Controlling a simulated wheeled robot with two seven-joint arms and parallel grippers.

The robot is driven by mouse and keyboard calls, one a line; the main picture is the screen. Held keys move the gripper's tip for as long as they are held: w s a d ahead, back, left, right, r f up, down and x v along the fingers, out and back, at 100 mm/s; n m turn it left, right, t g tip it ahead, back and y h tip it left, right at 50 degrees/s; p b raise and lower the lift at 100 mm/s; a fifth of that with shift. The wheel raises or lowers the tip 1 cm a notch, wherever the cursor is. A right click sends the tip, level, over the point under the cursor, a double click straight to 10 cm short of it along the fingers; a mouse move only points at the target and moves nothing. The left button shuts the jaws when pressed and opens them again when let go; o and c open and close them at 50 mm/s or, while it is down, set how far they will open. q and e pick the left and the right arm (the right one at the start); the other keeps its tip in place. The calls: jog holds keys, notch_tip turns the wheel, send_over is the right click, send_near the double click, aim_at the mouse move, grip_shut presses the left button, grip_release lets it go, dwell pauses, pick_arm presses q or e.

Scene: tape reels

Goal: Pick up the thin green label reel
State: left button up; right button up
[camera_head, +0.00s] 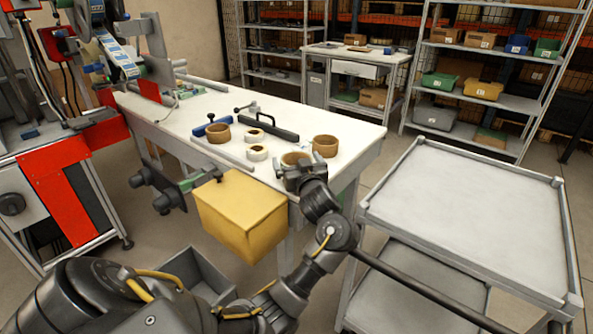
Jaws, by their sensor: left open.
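I cannot make out a thin green label reel among the reels on the white workbench (190,120). A tan reel (294,158) lies near the bench's front edge, partly hidden by my left gripper (300,172). My left gripper is open, over or just in front of that reel; I cannot tell whether they touch. A brown reel (325,146) lies just to the right, and another brown reel (218,133) lies further left. Two small white reels with tan cores, one behind (254,136) and one in front (257,154), lie between them. My right gripper is out of view.
A yellow box (240,212) hangs at the bench front. An empty grey cart (465,215) stands at the right. A labelling machine (120,60) stands at the left.

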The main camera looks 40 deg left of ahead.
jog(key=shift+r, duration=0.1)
pick_arm(q)
jog(key=c, duration=0.9)
jog(key=shift+r, duration=0.1)
jog(key=shift+r+p, duration=0.3)
jog(key=shift+r, duration=0.25)
jog(key=shift+s+r, duration=0.2)
jog(key=s+p, duration=0.1)
jog(key=s, duration=0.7)
jog(key=s+p, duration=0.2)
jog(key=s, duration=0.6)
jog(key=shift+s+d, duration=0.2)
jog(key=shift+s, duration=0.6)
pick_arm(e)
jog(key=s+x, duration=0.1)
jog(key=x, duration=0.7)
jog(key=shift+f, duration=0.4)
